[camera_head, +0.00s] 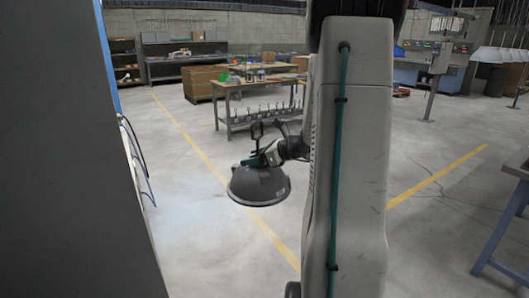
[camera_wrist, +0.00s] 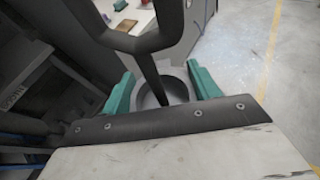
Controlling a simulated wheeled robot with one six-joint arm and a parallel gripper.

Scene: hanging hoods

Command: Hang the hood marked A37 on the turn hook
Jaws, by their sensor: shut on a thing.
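A dark grey dome-shaped hood (camera_head: 258,188) hangs mouth-down from my gripper (camera_head: 257,160) in the head view, clear of the floor. A dark loop stands up from its top. In the wrist view, my gripper's green fingers (camera_wrist: 163,88) are on either side of the hood's dark stem, which leads up to the wide loop (camera_wrist: 140,38). The gripper is shut on the stem. Part of the hood's grey body (camera_wrist: 172,88) shows behind the stem. No A37 mark can be read on it. I cannot make out the turn hook in either view.
A large grey panel (camera_head: 75,160) fills the left of the head view, with dark cables at its edge. A workbench (camera_head: 262,100) stands behind the hood. A blue-legged table (camera_head: 505,215) is at the right. The floor between is mostly open, with yellow lines.

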